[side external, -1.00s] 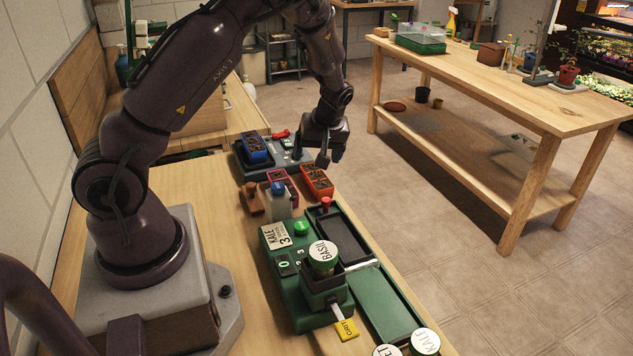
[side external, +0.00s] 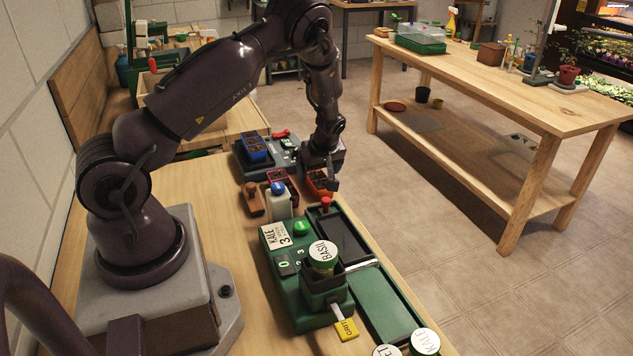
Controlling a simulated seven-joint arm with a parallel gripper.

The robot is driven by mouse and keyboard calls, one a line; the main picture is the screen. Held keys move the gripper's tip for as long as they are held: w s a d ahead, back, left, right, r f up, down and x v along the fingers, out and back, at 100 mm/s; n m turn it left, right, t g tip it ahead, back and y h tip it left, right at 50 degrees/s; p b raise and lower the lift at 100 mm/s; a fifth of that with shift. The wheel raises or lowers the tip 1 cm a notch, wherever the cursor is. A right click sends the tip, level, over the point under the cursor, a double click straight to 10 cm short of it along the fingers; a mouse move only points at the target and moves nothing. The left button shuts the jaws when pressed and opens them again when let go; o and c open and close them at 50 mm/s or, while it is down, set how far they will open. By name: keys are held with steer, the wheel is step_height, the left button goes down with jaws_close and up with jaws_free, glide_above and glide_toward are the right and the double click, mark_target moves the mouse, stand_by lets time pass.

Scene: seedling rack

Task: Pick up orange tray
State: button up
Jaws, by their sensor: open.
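The orange tray (side external: 317,186) is a small seedling tray with dark soil cells, on the bench near its right edge. My gripper (side external: 331,180) is low at the tray, its fingers in front of part of it and hiding some of it. The jaws are open. Whether the fingers straddle the tray's walls or touch it I cannot tell from this view.
A pink-red tray (side external: 284,180) stands close on the left, with a blue-capped bottle (side external: 279,202) in front. A blue tray (side external: 254,147) sits on a grey device behind.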

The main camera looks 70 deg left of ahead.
mark_target(317, 175)
steer(key=x, duration=0.3)
steer(key=shift+f, duration=0.25)
steer(key=shift+c, duration=0.2)
steer(key=c, duration=1)
steer(key=shift+r, duration=0.2)
